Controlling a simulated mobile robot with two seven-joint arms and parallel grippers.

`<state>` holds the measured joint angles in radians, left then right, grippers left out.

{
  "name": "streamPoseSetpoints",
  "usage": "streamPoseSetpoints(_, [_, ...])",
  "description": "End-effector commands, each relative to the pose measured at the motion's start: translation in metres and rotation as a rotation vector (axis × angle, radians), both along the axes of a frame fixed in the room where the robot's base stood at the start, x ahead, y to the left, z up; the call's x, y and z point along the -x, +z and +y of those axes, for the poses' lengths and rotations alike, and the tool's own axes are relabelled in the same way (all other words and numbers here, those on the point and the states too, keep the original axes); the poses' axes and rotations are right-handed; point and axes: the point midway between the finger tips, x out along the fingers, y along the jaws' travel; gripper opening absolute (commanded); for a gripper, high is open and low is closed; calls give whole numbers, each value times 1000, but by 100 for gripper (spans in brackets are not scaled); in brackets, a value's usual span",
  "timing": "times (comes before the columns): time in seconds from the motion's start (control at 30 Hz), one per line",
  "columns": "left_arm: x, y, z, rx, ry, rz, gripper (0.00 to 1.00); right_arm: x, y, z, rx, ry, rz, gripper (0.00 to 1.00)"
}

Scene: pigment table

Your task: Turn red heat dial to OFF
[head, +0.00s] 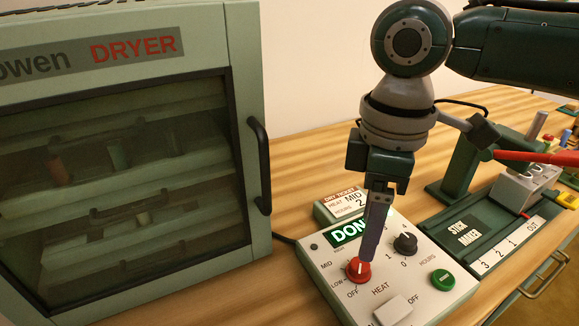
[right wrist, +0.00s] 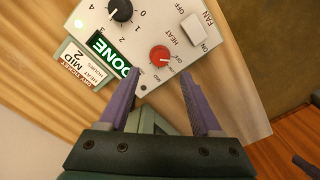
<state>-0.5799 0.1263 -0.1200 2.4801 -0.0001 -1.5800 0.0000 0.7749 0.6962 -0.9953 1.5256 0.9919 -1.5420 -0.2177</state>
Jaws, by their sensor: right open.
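The red heat dial (head: 356,271) sits on the white control panel (head: 318,262), with OFF, LOW and MID printed on its left side. Its pale pointer mark shows, but I cannot tell which setting it meets. My right gripper (head: 370,258) points down at the dial and partly covers it. In the right wrist view the fingers (right wrist: 160,76) are open and apart, with the red dial (right wrist: 159,55) just ahead of the gap between them. Contact cannot be told. My left gripper is not in view.
The panel also has a black hours dial (head: 405,243), a green button (head: 442,280), a fan switch (head: 393,310) and a lit DONE display (head: 349,232). A ticket (head: 346,201) reads MID, 2. The dryer (head: 240,150) stands left, a stick maker (head: 500,215) right.

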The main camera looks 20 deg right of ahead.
Motion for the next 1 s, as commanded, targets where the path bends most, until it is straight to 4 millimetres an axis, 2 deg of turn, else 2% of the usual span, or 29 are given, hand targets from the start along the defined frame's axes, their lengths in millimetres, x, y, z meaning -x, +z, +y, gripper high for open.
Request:
streamPoseSetpoints(0.1, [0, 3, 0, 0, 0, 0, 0, -1, 20, 0, 0, 1, -4, 65])
streamPoseSetpoints(0.23, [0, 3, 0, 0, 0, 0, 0, 0, 31, 0, 0, 1, -1, 65])
streamPoseSetpoints(0.77, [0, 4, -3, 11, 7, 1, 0, 1, 33, 1, -1, 2, 0, 65])
streamPoseSetpoints(0.87, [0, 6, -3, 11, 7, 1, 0, 8, 27, 14, -18, 21, -5, 65])
streamPoseSetpoints(1.0, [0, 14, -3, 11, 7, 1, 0, 33, 14, 58, -93, 55, -40, 65])
